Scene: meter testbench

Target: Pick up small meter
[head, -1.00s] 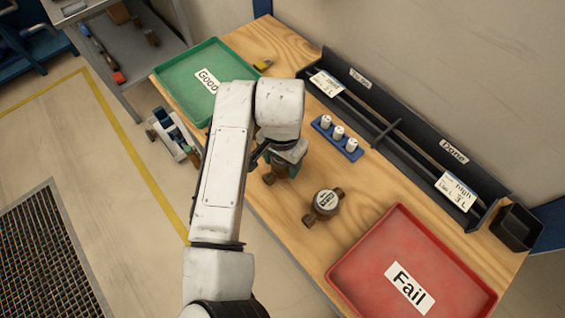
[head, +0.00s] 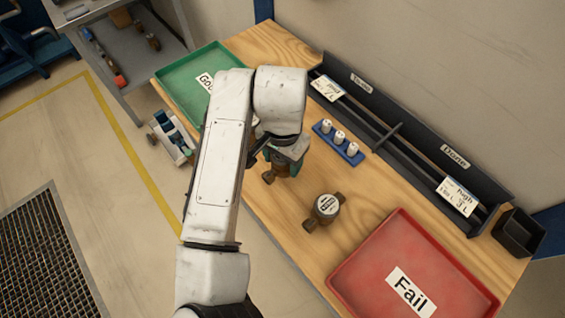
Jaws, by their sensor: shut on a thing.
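My gripper (head: 286,160) is over the middle of the wooden table, mostly hidden under my own arm. It is shut on a small brass-coloured meter, whose brown end (head: 268,177) shows just left of the jaws. The rest of this meter is hidden. I cannot tell whether it touches the table. A second, larger-looking meter (head: 326,206) with a white round dial and brown pipe ends sits on the table to the right, apart from my gripper.
A green tray labelled Good (head: 180,78) lies at the far left, partly behind my arm. A red tray labelled Fail (head: 345,272) lies at the front right. A blue rack (head: 347,156) with white-topped pieces, a dark long bin (head: 425,150) and a black box (head: 520,232) line the back.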

